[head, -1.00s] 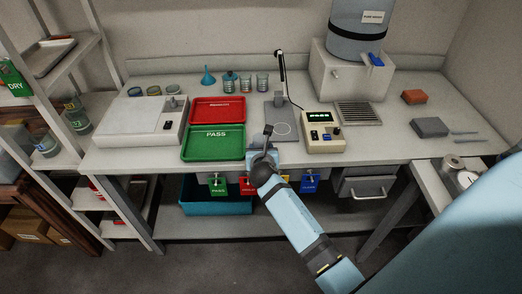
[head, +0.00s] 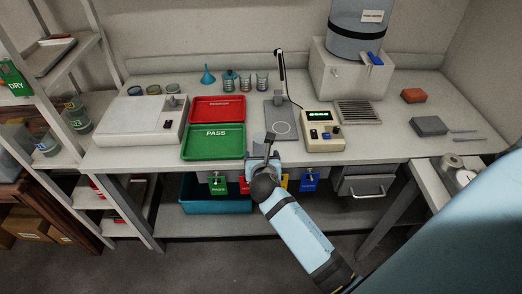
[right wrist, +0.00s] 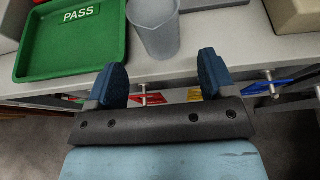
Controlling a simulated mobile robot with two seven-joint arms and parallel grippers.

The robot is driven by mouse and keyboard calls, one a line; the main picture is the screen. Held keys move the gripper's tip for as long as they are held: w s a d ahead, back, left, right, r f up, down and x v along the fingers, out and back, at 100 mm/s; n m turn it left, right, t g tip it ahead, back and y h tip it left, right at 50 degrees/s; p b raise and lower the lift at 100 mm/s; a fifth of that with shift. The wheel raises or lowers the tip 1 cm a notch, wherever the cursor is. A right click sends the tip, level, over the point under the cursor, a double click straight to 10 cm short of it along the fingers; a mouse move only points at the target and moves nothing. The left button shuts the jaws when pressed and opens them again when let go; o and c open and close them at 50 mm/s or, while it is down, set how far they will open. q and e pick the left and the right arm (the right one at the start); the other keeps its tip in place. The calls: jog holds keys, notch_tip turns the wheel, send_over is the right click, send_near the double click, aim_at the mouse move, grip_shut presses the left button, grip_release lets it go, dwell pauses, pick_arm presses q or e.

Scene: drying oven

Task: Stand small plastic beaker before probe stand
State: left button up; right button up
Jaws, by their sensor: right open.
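The small plastic beaker (right wrist: 157,30), pale grey and translucent, stands upright near the bench's front edge, beside the green PASS tray. It also shows in the head view (head: 258,141), partly hidden by my right gripper. The probe stand (head: 280,122) is a grey plate with a ring mark and an upright dark probe, just behind and right of the beaker. My right gripper (right wrist: 162,76) is open and empty in front of the bench edge, its fingers apart from the beaker, which is ahead of the gap between them. My left gripper is not in view.
The green tray (head: 215,155) and red tray (head: 217,101) lie left of the stand. A beige meter (head: 323,144) sits to its right. Several small vessels stand at the back. Colored tags (head: 309,181) hang below the bench edge.

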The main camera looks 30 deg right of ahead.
jog(key=s+a+f+m+y, duration=0.5)
jog(key=s+a+m, duration=0.1)
jog(key=s+m, duration=0.5)
jog(key=s+a+f+m+y, duration=0.5)
jog(key=s+m, duration=0.5)
jog(key=m, duration=0.5)
jog(key=shift+s+a+f+m, duration=0.4)
jog(key=shift+a+f, duration=0.1)
jog(key=shift+a, duration=0.75)
